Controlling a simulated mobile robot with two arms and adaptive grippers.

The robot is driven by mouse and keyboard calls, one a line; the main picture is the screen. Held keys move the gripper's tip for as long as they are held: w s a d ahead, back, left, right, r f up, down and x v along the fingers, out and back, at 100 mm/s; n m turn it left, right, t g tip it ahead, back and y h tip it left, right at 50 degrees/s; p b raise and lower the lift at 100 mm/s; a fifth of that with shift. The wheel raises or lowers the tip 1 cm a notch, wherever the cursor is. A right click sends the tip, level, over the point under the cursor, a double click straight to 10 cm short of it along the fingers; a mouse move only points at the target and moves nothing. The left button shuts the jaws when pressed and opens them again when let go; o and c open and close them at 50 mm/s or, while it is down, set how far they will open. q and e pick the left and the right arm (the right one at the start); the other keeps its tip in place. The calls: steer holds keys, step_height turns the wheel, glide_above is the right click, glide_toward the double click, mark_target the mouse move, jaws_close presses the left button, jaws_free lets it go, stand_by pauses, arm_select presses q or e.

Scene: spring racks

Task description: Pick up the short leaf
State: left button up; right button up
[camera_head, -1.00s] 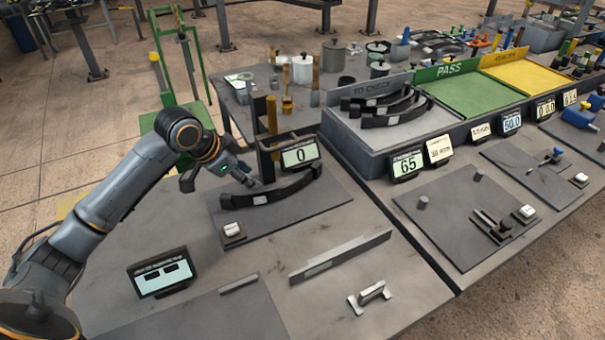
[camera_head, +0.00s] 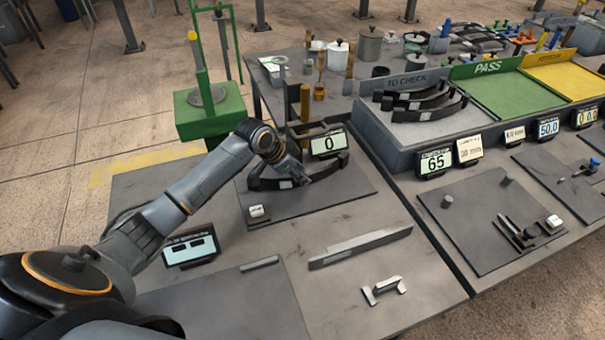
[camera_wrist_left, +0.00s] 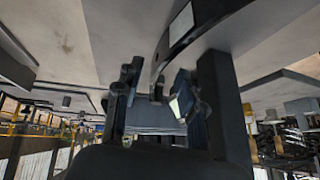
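The short leaf is a dark curved bar (camera_head: 265,184) with a pale label. It lies on the dark mat in front of the display reading 0. My left gripper (camera_head: 300,177) is at the leaf's middle and hides part of it. In the left wrist view, the fingers (camera_wrist_left: 157,90) stand apart, with the edge of the dark curved leaf (camera_wrist_left: 205,22) reaching toward the gap between them. Contact between fingers and leaf cannot be made out. My right gripper is not in view.
The 0 display (camera_head: 328,143) stands close behind the leaf. A small white-topped block (camera_head: 257,212) sits at the mat's front left. More dark leaves (camera_head: 425,102) lie in the TO CHECK bay. A long flat bar (camera_head: 360,247) and a metal handle-like piece (camera_head: 384,289) lie nearer the front.

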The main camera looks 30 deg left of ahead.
arm_select(q)
steer(key=shift+x, duration=1.1)
steer(key=shift+r, duration=0.1)
jaws_close()
steer(key=shift+s, duration=0.1)
steer(key=shift+w+a+r, duration=0.1)
steer(key=shift+w+r, duration=0.1)
